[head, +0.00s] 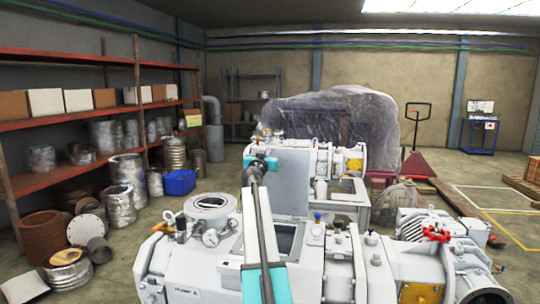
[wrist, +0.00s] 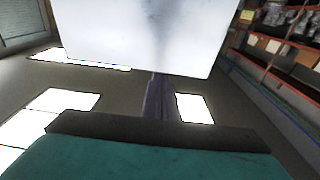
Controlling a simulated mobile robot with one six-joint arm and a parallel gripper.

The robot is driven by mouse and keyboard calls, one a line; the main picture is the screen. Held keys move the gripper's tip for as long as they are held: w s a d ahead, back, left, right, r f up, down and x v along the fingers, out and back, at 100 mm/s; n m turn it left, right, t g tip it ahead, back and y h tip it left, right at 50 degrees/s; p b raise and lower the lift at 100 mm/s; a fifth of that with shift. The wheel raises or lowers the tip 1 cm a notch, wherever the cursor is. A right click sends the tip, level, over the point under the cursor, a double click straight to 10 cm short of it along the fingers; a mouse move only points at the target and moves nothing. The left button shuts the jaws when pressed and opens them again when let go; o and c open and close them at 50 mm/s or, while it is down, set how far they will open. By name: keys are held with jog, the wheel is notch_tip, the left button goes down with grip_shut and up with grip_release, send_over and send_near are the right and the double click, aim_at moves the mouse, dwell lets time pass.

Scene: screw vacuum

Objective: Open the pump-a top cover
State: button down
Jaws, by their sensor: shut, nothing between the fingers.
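Pump-a (head: 330,265) is the pale grey machine in the front of the head view. A dark rectangular opening (head: 287,238) shows in its top. The top cover, a flat grey plate (head: 288,180), stands roughly upright behind that opening. My gripper (head: 257,170) is in front of the plate's left part and hides some of it. In the wrist view a large pale plate, apparently the cover (wrist: 140,35), fills the upper middle. My shut, empty gripper (wrist: 157,98) points at its lower edge; I cannot tell whether they touch.
A round port and a gauge (head: 210,237) sit on the pump's left. Another pump (head: 335,165) stands behind, before a plastic-wrapped load (head: 340,115). Shelves with cans and boxes (head: 100,97) line the left wall. Floor on the right has free room.

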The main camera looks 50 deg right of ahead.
jog(key=r+b+v, duration=0.2)
jog(key=v, duration=0.9)
jog(key=shift+s+a, duration=0.3)
jog(key=shift+s, duration=0.05)
jog(key=shift+r, duration=0.15)
